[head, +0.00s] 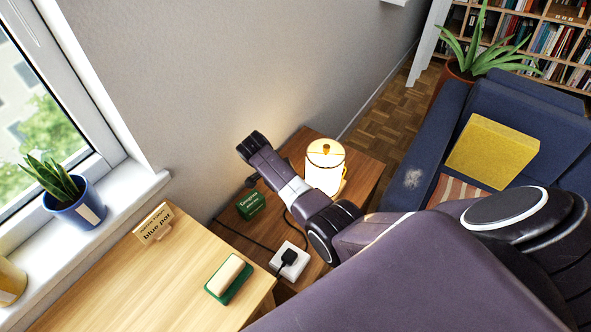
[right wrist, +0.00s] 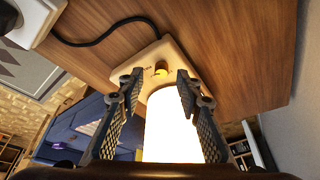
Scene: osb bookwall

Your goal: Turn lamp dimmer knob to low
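The lit lamp (head: 325,168) has a glowing cream shade and stands on a brown side table (head: 362,165) against the wall. In the right wrist view its bright shade (right wrist: 172,130) lies low between my fingers, with its pale base (right wrist: 150,58) beyond. My left gripper is not in view.
A black cord runs to a white socket (head: 289,262) with a black plug. A green box (head: 250,204) lies by the wall. The light wood surface (head: 130,275) holds a "blue pot" sign (head: 154,223) and a green-and-cream block (head: 228,279). A blue sofa (head: 402,185) stands right.

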